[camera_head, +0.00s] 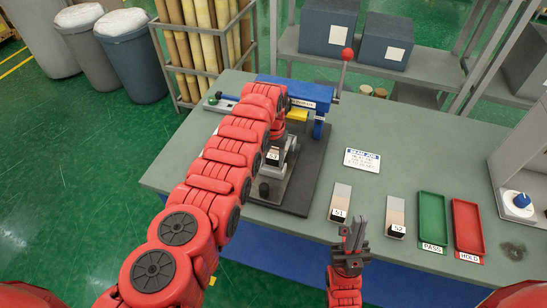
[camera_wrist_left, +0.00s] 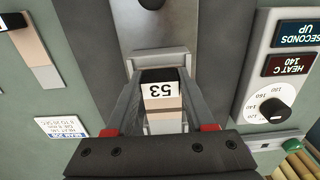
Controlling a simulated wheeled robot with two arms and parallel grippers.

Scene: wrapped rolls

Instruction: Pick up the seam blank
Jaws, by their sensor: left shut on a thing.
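The seam blank marked S3 (camera_wrist_left: 160,90) is between the fingers of my left gripper (camera_wrist_left: 161,78) in the left wrist view. The gripper is shut on it. In the head view its label (camera_head: 272,155) shows beside my left arm, over the dark base plate of the blue press. I cannot tell whether the blank touches the grey fixture below. Two other blanks, S1 (camera_head: 341,197) and S2 (camera_head: 396,212), lie on the table. My right gripper (camera_head: 354,232) is near the table's front edge, between them; its jaw gap is unclear.
The blue press (camera_head: 322,118) with a red-knobbed lever stands behind my left gripper. A green PASS tray (camera_head: 432,220) and a red HOLD tray (camera_head: 467,226) lie at the right. A sign card (camera_head: 362,160) lies mid-table. A heat control panel (camera_wrist_left: 283,85) shows at right in the wrist view.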

